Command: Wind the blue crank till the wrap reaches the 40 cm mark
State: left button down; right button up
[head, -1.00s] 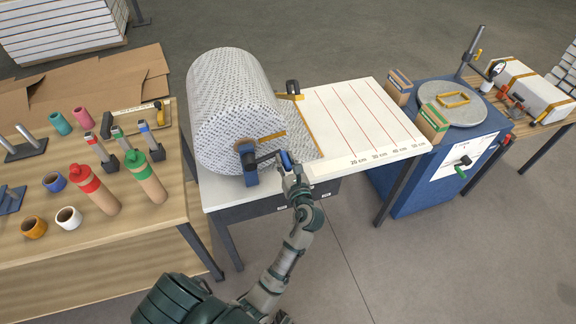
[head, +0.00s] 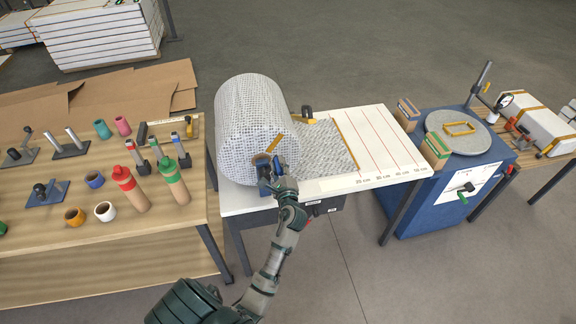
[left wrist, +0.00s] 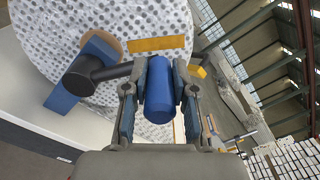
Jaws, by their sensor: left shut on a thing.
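The large roll of bubble wrap (head: 250,120) lies on the white-topped table at the middle of the head view. Its loose sheet (head: 322,148) spreads to the right, with an orange strip (head: 345,145) along its leading edge. That edge is near the 20 cm label on the printed scale (head: 390,176); the 40 cm mark is farther right, on bare white board. My left gripper (head: 272,184) is at the crank on the roll's near end. In the left wrist view, its fingers close on the blue crank handle (left wrist: 160,88), which joins a dark crank arm (left wrist: 100,74). My right gripper is not in view.
A wooden table (head: 110,240) at left holds bottles, cups and tools. A blue cabinet (head: 450,195) with a round grey top stands at right, with small boxes (head: 436,150) at its near left edge. A yellow-and-black piece (head: 307,114) sits behind the sheet.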

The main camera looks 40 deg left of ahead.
pick_arm(q)
jog(key=shift+s+a+r+n+p, duration=0.35)
jog(key=shift+s+a+n, duration=0.4)
jog(key=shift+n, duration=0.25)
jog(key=shift+s+a+r+n+p, duration=0.2)
jog(key=shift+s+a+r+n, duration=0.15)
jog(key=shift+s+a+n, duration=0.5)
jog(key=shift+w+d+n, duration=0.15)
jog(key=shift+d+n, duration=0.1)
jog(key=c, duration=0.9)
grip_release()
jog(key=shift+f, duration=0.1)
jog(key=shift+a+f, duration=0.1)
jog(key=shift+a, duration=0.05)
jog(key=shift+f, duration=0.1)
